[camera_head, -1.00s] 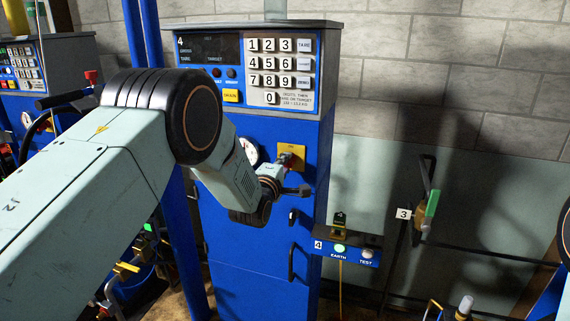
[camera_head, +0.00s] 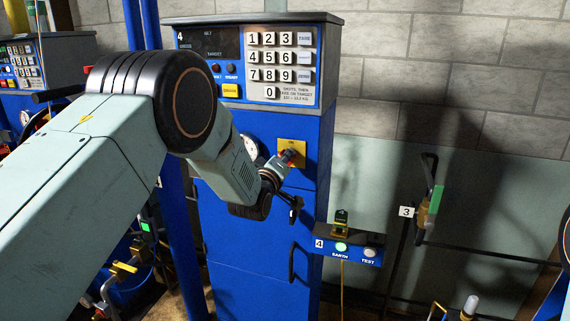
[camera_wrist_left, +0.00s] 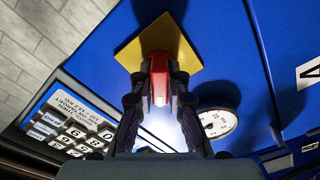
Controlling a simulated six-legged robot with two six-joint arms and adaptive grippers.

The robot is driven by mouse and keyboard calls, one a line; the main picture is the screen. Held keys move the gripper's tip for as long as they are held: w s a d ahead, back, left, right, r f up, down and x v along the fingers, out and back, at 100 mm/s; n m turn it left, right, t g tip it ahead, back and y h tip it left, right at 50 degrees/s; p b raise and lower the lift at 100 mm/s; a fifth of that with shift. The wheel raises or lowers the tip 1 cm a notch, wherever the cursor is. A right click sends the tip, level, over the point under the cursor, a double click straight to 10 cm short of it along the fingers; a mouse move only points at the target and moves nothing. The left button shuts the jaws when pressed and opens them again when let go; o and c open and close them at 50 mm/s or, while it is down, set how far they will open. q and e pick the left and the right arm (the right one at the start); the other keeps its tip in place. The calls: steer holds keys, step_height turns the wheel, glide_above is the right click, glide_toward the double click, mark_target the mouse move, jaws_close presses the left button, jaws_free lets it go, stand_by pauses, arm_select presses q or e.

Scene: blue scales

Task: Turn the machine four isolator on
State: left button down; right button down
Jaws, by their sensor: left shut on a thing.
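The machine four isolator is a red handle (camera_head: 286,155) on a yellow plate (camera_head: 300,145), on the front of the blue cabinet marked 4 (camera_head: 262,240). My left gripper (camera_head: 288,158) reaches it from the left and is shut on the red handle. In the left wrist view, the gripper's two dark fingers (camera_wrist_left: 159,95) lie on both sides of the red handle (camera_wrist_left: 159,75), with the yellow plate (camera_wrist_left: 185,45) behind. The plate looks tilted there. The fingers partly hide the handle. My right gripper is not in view.
A keypad (camera_head: 275,68) sits above the isolator. A round gauge (camera_head: 250,148) is just left of it, partly behind my arm. A cabinet handle (camera_head: 292,262) is below. A small box marked 4 with EARTH and TEST buttons (camera_head: 350,250) stands out at lower right.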

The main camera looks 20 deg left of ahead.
arm_select(q)
steer(key=m+b, duration=0.2)
steer(key=m, duration=0.3)
steer(key=shift+d+f+m, duration=0.1)
steer(key=shift+m, duration=0.3)
steer(key=m+b, duration=0.1)
steer(key=m, duration=0.3)
steer(key=shift+d+m, duration=0.1)
steer(key=shift+m, duration=0.3)
steer(key=c, duration=1.3)
jaws_free()
steer(key=s, duration=1.2)
steer(key=shift+a, duration=0.25)
